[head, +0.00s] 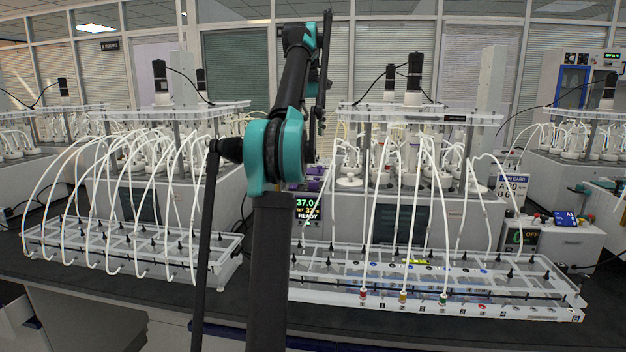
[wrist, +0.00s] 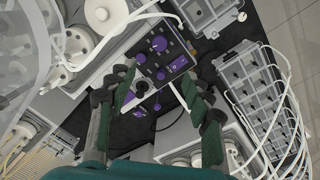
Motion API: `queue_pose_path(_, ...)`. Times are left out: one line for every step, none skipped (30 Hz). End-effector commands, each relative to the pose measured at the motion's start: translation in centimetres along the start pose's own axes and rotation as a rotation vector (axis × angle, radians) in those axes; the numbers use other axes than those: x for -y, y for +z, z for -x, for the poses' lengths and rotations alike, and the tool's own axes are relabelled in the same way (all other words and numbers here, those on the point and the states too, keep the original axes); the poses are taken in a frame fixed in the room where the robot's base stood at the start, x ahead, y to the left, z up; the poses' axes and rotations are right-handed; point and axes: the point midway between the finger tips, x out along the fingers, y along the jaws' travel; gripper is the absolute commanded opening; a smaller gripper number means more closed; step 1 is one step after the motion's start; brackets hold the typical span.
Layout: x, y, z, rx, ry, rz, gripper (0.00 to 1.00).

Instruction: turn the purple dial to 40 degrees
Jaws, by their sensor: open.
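In the wrist view, a dark control panel carries several purple dials, including a large one (wrist: 158,43) near its top and a smaller one (wrist: 141,58) at its left. Another purple dial (wrist: 161,75) is lower on the panel. I cannot tell which one the task means or read its angle. My gripper (wrist: 155,97) is open in the wrist view, its green-and-black fingers spread below the panel with nothing held between them. In the head view, a display (head: 307,207) reads 37.0 and READY; a bit of purple shows above it. My arm hides much of that area, and the gripper is not discernible there.
White tube racks (head: 430,283) and (head: 130,250) stand on the black bench, with many white hoses arching to the reactors. A grey rack (wrist: 255,85) and loose hoses lie right of my gripper in the wrist view. A box with an OFF display (head: 530,236) stands at right.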

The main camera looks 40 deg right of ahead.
Motion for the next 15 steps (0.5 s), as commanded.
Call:
queue_pose_path(0.0, 0.0, -0.4, 0.0, 0.0, 0.0, 0.51)
queue_pose_path(0.0, 0.0, -0.7, 0.0, 0.0, 0.0, 0.51)
queue_pose_path(0.0, 0.0, -1.1, 0.0, 0.0, 0.0, 0.51)
queue_pose_path(0.0, 0.0, -1.5, 0.0, 0.0, 0.0, 0.51)
queue_pose_path(0.1, 0.0, -1.9, 0.0, 0.0, 0.0, 0.51)
queue_pose_path(0.1, 0.0, -2.4, 0.0, 0.0, 0.0, 0.51)
queue_pose_path(0.1, 0.0, -2.9, -0.001, 0.0, 0.0, 0.51)
queue_pose_path(0.1, 0.0, -3.3, -0.001, 0.0, 0.0, 0.51)
queue_pose_path(0.1, 0.0, -4.0, -0.001, 0.001, 0.0, 0.51)
queue_pose_path(0.1, 0.0, -4.4, -0.001, 0.001, 0.0, 0.51)
queue_pose_path(0.1, 0.0, -4.9, -0.001, 0.001, 0.0, 0.51)
queue_pose_path(0.1, 0.0, -5.5, -0.001, 0.001, -0.001, 0.51)
queue_pose_path(0.1, 0.0, -6.0, -0.001, 0.001, -0.001, 0.51)
queue_pose_path(0.1, 0.0, -6.6, -0.001, 0.001, -0.001, 0.51)
queue_pose_path(0.1, 0.0, -7.3, -0.001, 0.001, -0.001, 0.51)
